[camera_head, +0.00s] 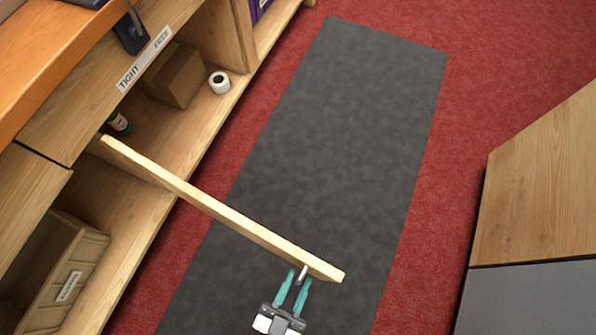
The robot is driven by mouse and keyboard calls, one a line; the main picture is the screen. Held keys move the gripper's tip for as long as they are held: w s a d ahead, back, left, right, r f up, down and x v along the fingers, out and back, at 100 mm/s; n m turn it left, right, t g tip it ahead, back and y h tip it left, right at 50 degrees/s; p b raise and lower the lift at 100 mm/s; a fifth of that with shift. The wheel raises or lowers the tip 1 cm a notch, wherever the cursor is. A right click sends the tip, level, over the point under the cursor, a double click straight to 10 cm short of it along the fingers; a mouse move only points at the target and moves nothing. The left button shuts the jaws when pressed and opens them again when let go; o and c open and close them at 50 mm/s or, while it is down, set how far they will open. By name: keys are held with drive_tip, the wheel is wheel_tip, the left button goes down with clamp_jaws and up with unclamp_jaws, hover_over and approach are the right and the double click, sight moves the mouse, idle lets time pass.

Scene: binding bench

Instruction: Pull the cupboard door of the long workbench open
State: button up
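The cupboard door (220,210) of the long workbench (55,65) stands wide open. It sticks out from the bench over the dark mat, and I see mostly its top edge. A small pale handle (302,273) sits near the door's free end, on the side facing the bottom of the picture. My gripper (299,276) is at this handle, with its teal fingers on either side of it. The fingers look closed on the handle, though the contact is small in view.
Inside the bench are a cardboard box (176,76), a white roll (219,82) and a green bottle (119,123). A labelled box (58,270) stands at lower left. The dark mat (345,120) is clear beyond the door. A wooden-topped unit (540,185) stands at right.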

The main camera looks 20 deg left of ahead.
drive_tip(key=s, duration=0.9)
drive_tip(key=shift+s, duration=0.4)
drive_tip(key=shift+d, duration=0.1)
